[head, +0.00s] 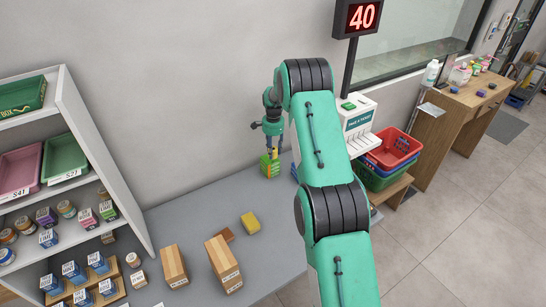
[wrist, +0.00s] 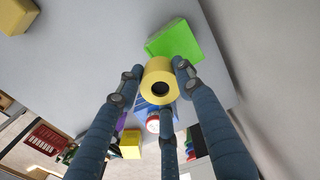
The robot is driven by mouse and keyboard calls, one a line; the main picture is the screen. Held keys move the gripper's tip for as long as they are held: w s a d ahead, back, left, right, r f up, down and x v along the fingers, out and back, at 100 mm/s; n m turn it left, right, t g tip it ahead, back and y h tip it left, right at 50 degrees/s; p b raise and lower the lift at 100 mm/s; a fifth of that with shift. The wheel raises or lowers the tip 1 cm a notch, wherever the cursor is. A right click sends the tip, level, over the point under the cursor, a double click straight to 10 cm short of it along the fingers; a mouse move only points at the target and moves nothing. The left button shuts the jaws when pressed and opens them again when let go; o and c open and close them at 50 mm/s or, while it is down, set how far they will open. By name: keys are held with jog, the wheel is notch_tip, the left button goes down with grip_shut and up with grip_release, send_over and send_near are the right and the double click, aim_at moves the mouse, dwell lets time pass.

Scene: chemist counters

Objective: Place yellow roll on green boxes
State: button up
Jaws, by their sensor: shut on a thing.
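My gripper (wrist: 160,92) has three dark blue fingers, closed around a yellow roll (wrist: 148,74) with a dark round hole facing the wrist camera. A bright green box (wrist: 185,40) lies just beyond the roll in the wrist view, and the roll overlaps its near edge in the picture. In the head view my gripper (head: 270,147) points down at the far end of the grey counter, with yellow and green close together beneath it. I cannot tell whether the roll touches the green box, or how many green boxes there are.
A yellow block (head: 250,223) sits nearer, beside wooden boxes (head: 223,264). A white shelf (head: 95,150) stands at left. The wall runs behind. A ticket machine (head: 357,117) and stacked baskets (head: 397,150) stand beyond my arm.

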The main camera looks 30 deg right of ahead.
jog(key=shift+f, duration=1.75)
jog(key=shift+f, duration=0.15)
jog(key=o, duration=1.1)
jog(key=shift+o, duration=0.2)
notch_tip(320, 180, up, 12)
jog(key=shift+r, duration=0.1)
jog(key=shift+s, duration=0.1)
jog(key=shift+r, duration=0.2)
